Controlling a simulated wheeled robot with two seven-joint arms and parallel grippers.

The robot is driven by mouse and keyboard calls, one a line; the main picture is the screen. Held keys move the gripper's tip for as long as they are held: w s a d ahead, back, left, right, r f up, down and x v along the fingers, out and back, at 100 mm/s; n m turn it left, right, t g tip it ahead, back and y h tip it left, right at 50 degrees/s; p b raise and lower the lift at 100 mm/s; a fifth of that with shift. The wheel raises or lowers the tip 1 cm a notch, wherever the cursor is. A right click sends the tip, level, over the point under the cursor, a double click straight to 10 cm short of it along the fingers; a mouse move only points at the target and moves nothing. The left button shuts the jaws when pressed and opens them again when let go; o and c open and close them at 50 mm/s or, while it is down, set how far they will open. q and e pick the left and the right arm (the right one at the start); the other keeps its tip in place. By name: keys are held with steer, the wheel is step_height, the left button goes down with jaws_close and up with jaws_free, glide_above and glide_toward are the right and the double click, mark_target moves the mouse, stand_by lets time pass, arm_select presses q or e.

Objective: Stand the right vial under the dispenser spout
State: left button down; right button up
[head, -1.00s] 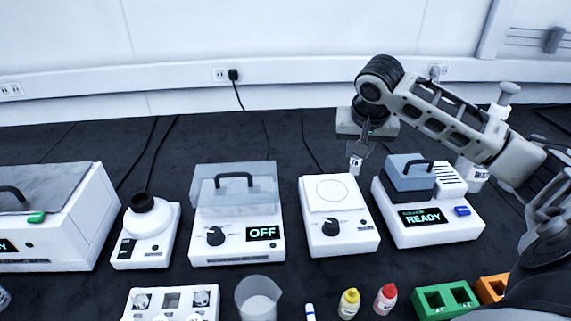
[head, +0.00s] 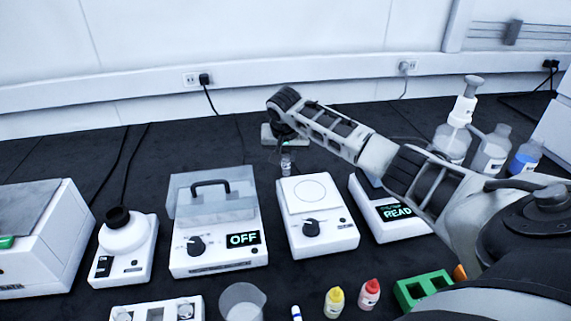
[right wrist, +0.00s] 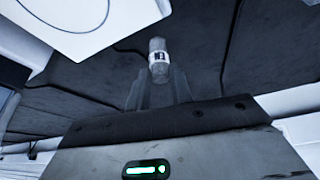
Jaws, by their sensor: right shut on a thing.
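My right gripper (head: 285,152) is shut on a small clear vial (head: 287,165) with a white label. It holds the vial just behind the white plate device. In the right wrist view the vial (right wrist: 158,62) sticks out beyond the fingertips (right wrist: 158,85), with dark table behind it. The dispenser (head: 456,125), a bottle with a white pump top, stands at the back right, well to the right of the vial. Its spout is too small to make out clearly. My left gripper is not in view.
A white plate device (head: 316,232) stands in front of the vial. The device reading OFF (head: 218,240) is to its left; the READY device (head: 395,222) is partly behind my right arm. Bottles (head: 492,150) stand beside the dispenser.

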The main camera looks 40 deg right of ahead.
mark_target(286, 163)
steer(key=shift+w+f, duration=0.15)
steer(key=shift+f, duration=1.5)
steer(key=shift+f, duration=0.1)
steer(key=o, duration=0.9)
steer(key=shift+o, duration=0.2)
